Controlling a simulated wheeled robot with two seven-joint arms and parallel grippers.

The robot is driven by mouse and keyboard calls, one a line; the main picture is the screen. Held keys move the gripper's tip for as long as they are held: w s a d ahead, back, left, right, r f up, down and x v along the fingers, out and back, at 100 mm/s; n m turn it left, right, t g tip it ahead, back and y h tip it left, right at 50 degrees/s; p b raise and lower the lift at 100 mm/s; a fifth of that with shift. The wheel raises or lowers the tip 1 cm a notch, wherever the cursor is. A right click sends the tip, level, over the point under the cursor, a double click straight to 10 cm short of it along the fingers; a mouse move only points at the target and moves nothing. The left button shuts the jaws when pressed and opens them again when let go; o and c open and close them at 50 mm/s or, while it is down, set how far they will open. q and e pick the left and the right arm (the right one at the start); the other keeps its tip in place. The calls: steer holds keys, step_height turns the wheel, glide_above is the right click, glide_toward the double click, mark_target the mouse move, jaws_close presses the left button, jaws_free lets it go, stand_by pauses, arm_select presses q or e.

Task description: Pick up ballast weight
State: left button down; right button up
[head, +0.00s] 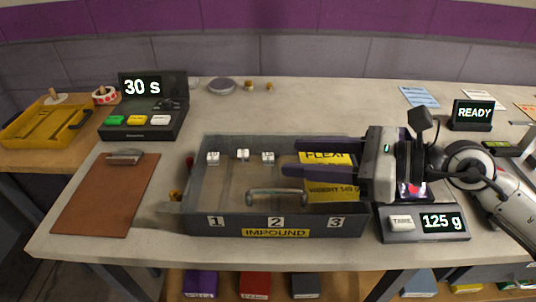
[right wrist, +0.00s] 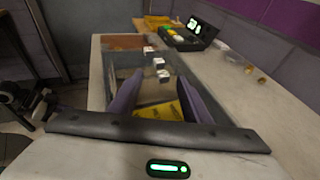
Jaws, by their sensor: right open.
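No object is plainly labelled as the ballast weight. Two small brass-coloured pieces, left (head: 249,85) and right (head: 269,86), stand at the back of the table. My right gripper (head: 276,155) is open and empty. Its dark purple fingers reach leftward over the tray, with the right white block near their tips. In the right wrist view, the white blocks (right wrist: 159,62) lie ahead of the open fingers (right wrist: 155,82). My left gripper is out of view.
Yellow cards lie in the tray's right part, reading FLEXI (head: 325,157) and WEIGHT (head: 330,190). A metal handle (head: 275,194) is near its front. A scale (head: 425,224) reads 125 g; something red above it is partly hidden. A clipboard (head: 108,195) lies left.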

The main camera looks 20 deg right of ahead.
mark_target(269, 156)
steer(key=x, duration=0.1)
steer(key=p+x, duration=0.1)
steer(key=x, duration=0.2)
steer(key=shift+w+d+f, duration=0.1)
steer(key=shift+w+f, duration=0.25)
steer(key=shift+w, duration=0.15)
steer(key=shift+w+a+f, duration=0.2)
steer(key=shift+a, duration=0.15)
jaws_close()
